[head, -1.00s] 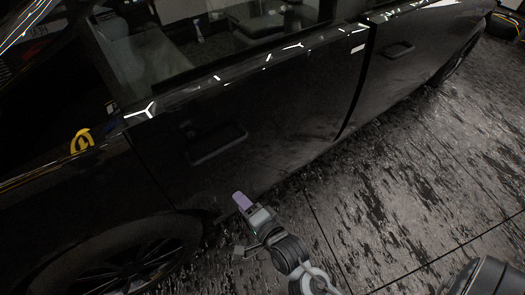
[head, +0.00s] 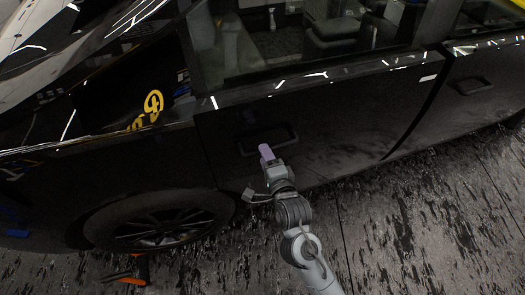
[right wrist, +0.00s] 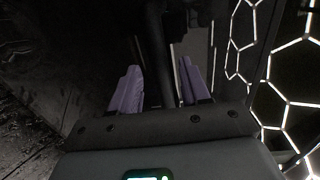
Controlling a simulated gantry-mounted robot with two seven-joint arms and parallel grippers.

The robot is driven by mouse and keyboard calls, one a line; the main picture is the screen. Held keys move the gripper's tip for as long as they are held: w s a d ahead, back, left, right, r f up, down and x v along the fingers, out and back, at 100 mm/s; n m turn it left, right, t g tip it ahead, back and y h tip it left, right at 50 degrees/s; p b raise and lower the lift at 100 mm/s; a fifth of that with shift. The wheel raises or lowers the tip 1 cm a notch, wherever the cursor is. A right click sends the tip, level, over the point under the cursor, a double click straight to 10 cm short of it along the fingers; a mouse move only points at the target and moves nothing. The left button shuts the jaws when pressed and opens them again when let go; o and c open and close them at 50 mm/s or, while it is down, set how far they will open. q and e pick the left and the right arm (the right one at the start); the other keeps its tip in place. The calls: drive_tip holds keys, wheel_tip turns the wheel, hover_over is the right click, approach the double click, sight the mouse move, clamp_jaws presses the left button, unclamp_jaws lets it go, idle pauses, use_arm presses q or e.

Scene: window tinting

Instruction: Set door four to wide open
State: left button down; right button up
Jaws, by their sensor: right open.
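The black car's near door (head: 330,125) is beside my right gripper and looks closed or nearly so. Its dark bar handle (head: 268,137) lies just above the purple fingertips of my right gripper (head: 266,152) in the head view. In the right wrist view the two purple fingers of the right gripper (right wrist: 162,86) are apart. A dark bar, apparently the handle (right wrist: 160,45), runs between them; I cannot tell whether they touch it. No door number shows. My left gripper is not in view.
A second door with its own handle (head: 470,86) is further right. A wheel (head: 165,222) is at lower left, with a black and orange object (head: 128,272) on the floor. The mottled floor (head: 430,220) at right is clear.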

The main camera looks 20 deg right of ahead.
drive_tip(key=shift+b+x, duration=0.35)
drive_tip(key=shift+x, duration=1.45)
clamp_jaws()
